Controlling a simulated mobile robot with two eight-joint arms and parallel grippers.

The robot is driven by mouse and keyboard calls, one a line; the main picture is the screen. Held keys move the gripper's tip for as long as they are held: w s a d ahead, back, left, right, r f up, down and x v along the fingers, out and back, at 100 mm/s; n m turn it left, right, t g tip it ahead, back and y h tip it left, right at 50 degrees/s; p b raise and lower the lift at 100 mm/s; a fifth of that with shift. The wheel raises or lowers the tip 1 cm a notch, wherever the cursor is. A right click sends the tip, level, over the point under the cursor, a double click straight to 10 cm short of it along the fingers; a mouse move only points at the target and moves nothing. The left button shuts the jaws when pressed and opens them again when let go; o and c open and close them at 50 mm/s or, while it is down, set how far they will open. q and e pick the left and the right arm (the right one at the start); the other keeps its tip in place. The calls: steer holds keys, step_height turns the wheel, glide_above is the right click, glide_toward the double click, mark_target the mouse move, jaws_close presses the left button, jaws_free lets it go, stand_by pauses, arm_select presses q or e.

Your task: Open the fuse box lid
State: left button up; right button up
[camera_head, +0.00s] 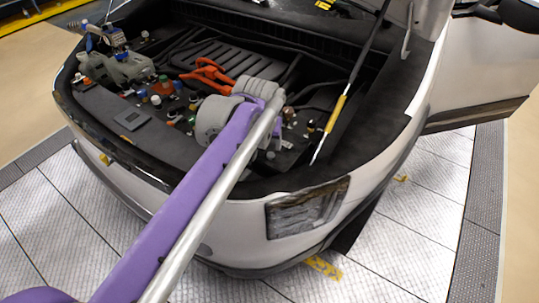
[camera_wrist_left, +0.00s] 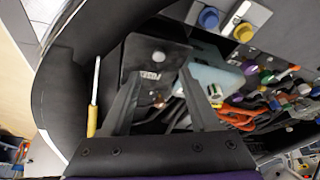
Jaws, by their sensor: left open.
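In the left wrist view a flat black panel (camera_wrist_left: 155,60) with a small white label and a pale round bolt lies between and beyond my fingers. It may be the fuse box lid, but I cannot tell for sure. My left gripper (camera_wrist_left: 160,77) is open, one dark finger on each side of the panel's lower part, with nothing held between them. I cannot tell whether the fingertips touch it. In the head view my purple arm reaches over the car's front into the engine bay, and its wrist hides the fingers and what lies under them. My right gripper is not in view.
Orange cables (camera_head: 208,73) run in the middle of the engine bay. A yellow-banded strut (camera_head: 334,114) stands right of my wrist and also shows in the wrist view (camera_wrist_left: 92,120). A pale bluish part (camera_wrist_left: 212,75) lies beside the panel. Several coloured caps crowd the bay's left.

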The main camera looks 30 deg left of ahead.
mark_target(271, 155)
arm_select(q)
steer(key=x, duration=0.9)
steer(key=shift+w+b, duration=0.3)
steer(key=shift+b, duration=0.1)
steer(key=shift+c, duration=0.4)
jaws_close()
stand_by(0.4)
